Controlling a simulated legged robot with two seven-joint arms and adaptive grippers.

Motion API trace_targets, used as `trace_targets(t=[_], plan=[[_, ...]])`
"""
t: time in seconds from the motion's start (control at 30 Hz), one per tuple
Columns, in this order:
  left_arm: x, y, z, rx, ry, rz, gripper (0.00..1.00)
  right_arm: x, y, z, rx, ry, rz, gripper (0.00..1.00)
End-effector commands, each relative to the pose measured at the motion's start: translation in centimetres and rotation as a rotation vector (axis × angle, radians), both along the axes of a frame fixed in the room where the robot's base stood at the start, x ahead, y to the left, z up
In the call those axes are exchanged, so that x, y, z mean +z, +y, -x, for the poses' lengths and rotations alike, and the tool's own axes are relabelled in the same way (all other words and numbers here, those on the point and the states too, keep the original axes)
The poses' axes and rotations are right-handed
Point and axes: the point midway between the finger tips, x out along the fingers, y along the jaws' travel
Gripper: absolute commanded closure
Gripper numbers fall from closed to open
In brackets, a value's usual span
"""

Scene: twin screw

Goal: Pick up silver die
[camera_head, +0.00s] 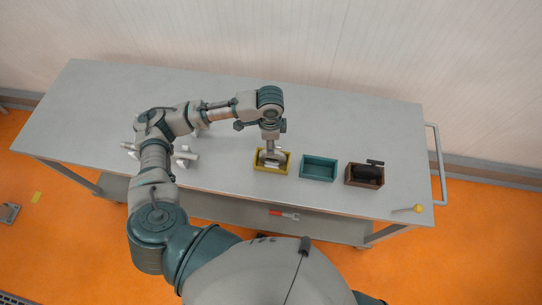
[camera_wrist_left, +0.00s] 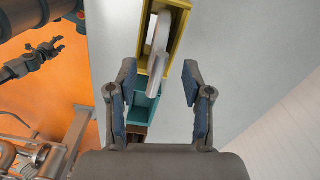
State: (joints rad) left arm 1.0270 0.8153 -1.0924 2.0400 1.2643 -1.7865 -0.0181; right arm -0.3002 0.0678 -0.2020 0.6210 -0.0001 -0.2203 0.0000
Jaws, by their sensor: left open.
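A yellow box (camera_head: 257,167) stands near the table's front edge, and it also shows at the top of the left wrist view (camera_wrist_left: 177,40). A silver piece, seemingly the silver die (camera_wrist_left: 157,60), shows at this box; its exact shape and how it rests are unclear. My left gripper (camera_head: 271,150) is above the yellow box, pointing down. In the left wrist view its two fingers (camera_wrist_left: 158,82) are spread, with the silver piece showing in the gap between them. No contact is visible. A dark gripper, probably my right one (camera_wrist_left: 45,52), shows at the upper left there.
A teal box (camera_head: 319,169) and a brown box (camera_head: 351,182) with a black object (camera_head: 368,172) stand right of the yellow one. Silver parts (camera_head: 186,157) lie at the left. A yellow-tipped tool (camera_head: 418,208) is at the right corner. A red wrench (camera_head: 283,214) lies on the lower shelf.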

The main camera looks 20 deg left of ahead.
Motion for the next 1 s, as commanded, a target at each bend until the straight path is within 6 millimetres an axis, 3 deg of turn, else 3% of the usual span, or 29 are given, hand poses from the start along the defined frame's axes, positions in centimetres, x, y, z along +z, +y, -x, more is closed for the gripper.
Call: trace_targets(t=[0.33,0.63,0.83,1.0], plan=[[-4.6,-0.2,-0.1,0.0,0.001,0.003,0.5,0.2,-1.0,-0.1,0.004,-0.003,0.012,0.55],[-5.3,-0.1,-0.1,0.0,0.0,0.002,0.5,0.2,-1.8,-0.1,0.002,-0.002,0.021,0.55],[-5.3,-0.2,-0.2,-0.001,0.0,0.002,0.97,0.2,-1.4,-0.1,0.002,0.0,0.016,0.55],[-5.2,-0.3,-0.2,0.0,-0.001,0.002,1.0,0.1,-0.5,0.0,-0.002,0.0,0.006,0.55]])
